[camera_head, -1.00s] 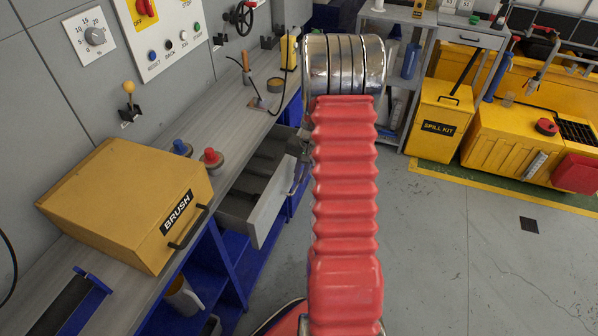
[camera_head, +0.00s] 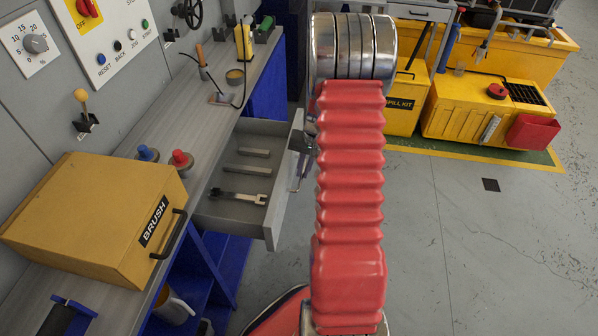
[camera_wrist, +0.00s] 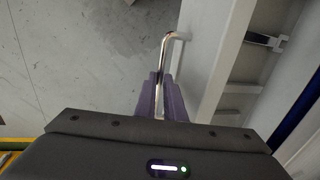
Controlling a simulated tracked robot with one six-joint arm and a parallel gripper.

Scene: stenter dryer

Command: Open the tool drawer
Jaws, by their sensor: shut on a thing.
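The tool drawer (camera_head: 285,195) is a grey drawer under the workbench, pulled well out. A wrench and grey bars lie inside it. Its front panel also shows in the wrist view (camera_wrist: 222,75). In the wrist view my gripper (camera_wrist: 162,85) is shut on the drawer's chrome bar handle (camera_wrist: 168,45), with a purple finger on each side of the bar. In the head view my red bellows arm hides most of the gripper and part of the handle.
A yellow BRUSH box (camera_head: 95,215) and red and blue knobs stand on the workbench (camera_head: 175,120) at left. A yellow spill kit bin (camera_head: 403,105) stands at the back. The floor to the right is clear.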

